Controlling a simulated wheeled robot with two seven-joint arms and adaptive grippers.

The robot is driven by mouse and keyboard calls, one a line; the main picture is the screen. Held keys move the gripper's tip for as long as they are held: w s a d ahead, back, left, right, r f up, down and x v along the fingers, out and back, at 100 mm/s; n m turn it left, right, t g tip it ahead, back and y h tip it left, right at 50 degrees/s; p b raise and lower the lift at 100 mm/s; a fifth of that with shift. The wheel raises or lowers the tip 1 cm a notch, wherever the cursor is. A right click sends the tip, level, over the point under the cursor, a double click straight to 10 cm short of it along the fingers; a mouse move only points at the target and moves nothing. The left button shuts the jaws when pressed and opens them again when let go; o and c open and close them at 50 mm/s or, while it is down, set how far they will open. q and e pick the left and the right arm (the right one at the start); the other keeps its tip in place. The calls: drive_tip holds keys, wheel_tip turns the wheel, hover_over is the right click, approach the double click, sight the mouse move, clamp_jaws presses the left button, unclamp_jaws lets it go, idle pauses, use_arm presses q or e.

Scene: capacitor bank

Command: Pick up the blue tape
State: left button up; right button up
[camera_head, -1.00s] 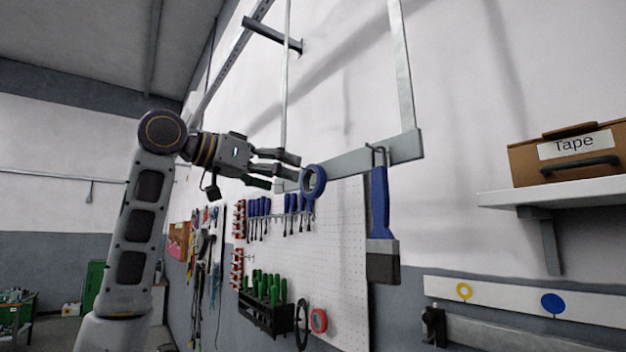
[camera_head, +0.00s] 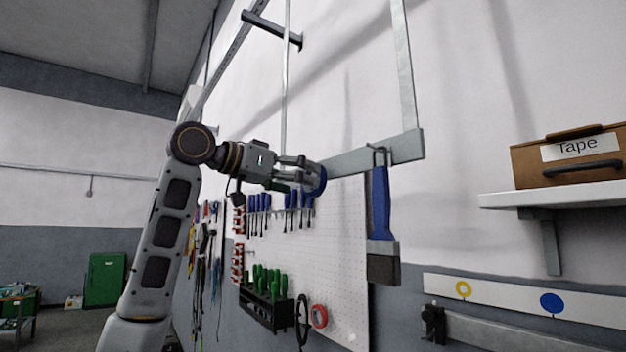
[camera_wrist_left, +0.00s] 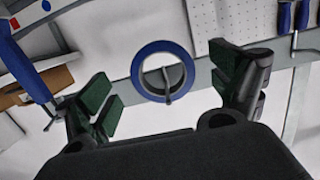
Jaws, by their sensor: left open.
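The blue tape (camera_head: 321,181) is a ring hanging on a peg of the grey wall rail. In the left wrist view the blue tape (camera_wrist_left: 163,47) is seen face on, with the peg through its hole. My left gripper (camera_head: 308,177) is at the tape in the head view, its fingers overlapping the ring's left part. In the left wrist view my left gripper (camera_wrist_left: 168,97) is open, with the tape between and beyond its two green-padded fingertips. I see no clear contact. My right gripper is not in view.
A blue-handled brush (camera_head: 380,218) hangs on the rail right of the tape. Below is a white pegboard (camera_head: 346,250) with screwdrivers, a green-handled tool holder (camera_head: 266,306) and red tape (camera_head: 319,316). A box labelled Tape (camera_head: 566,158) stands on a shelf (camera_head: 560,193) at right.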

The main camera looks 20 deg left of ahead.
sight(310, 192)
use_arm(q)
drive_tip(key=p+x, duration=0.1)
drive_tip(key=x, duration=0.2)
drive_tip(key=shift+w+r, duration=0.1)
drive_tip(key=shift+w, duration=0.05)
drive_tip(key=shift+w+d+p, duration=0.3)
drive_tip(key=shift+w+d, duration=0.05)
drive_tip(key=shift+c, duration=0.3)
drive_tip(key=c, duration=0.9)
drive_tip(key=shift+c, duration=0.4)
